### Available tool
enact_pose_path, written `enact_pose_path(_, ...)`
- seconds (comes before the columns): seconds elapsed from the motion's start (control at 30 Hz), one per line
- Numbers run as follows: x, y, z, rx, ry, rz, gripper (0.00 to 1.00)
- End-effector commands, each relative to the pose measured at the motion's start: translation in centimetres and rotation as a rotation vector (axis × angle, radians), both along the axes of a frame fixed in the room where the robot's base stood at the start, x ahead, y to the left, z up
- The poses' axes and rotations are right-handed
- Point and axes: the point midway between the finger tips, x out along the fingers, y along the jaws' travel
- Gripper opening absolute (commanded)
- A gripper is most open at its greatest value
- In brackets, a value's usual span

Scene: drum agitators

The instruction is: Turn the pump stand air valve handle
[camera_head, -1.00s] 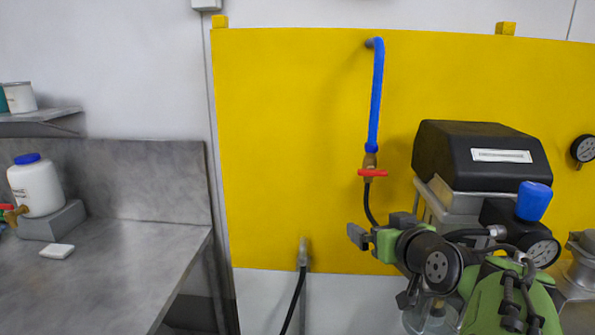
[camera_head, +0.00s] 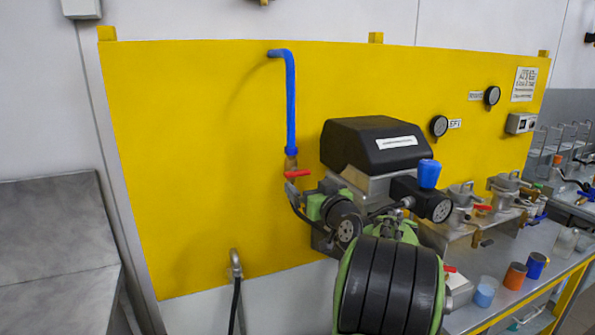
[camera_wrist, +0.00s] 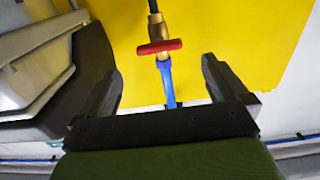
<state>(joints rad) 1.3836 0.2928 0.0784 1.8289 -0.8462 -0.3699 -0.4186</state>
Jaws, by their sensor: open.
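The air valve has a red handle (camera_head: 297,174) on a brass body, below a blue pipe (camera_head: 290,105) on the yellow panel. In the wrist view the red handle (camera_wrist: 159,47) lies crosswise on the brass valve body (camera_wrist: 157,28), with the blue pipe (camera_wrist: 167,82) running from it. My gripper (camera_wrist: 157,80) is open and empty; the handle appears ahead of and between its two dark fingers, with no contact visible. In the head view my gripper (camera_head: 298,195) is just below the handle, and its fingers are partly hidden by my wrist.
A black-topped pump unit (camera_head: 370,145) with a blue knob (camera_head: 429,174) and gauge stands close right of the valve. A bench (camera_head: 500,290) with pots and colored cups extends right. A hose fitting (camera_head: 236,265) is at lower left. The yellow panel (camera_head: 190,150) left of the valve is clear.

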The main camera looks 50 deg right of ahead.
Motion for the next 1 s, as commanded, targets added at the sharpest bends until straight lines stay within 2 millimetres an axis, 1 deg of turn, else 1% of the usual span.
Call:
enact_pose_path(0.03,1.2,-0.6,0.3,0.002,0.000,0.005,1.00)
enact_pose_path(0.1,2.7,-1.5,0.3,0.001,-0.002,0.003,1.00)
enact_pose_path(0.2,4.6,-2.6,0.2,0.002,-0.001,0.002,1.00)
enact_pose_path(0.3,5.8,-3.4,0.2,0.001,-0.001,0.001,1.00)
enact_pose_path(0.43,6.6,-3.9,0.1,0.000,0.000,0.001,1.00)
enact_pose_path(0.67,6.7,-3.9,0.0,0.001,0.001,0.000,1.00)
enact_pose_path(1.0,6.6,-3.9,0.0,0.001,0.001,0.000,0.48)
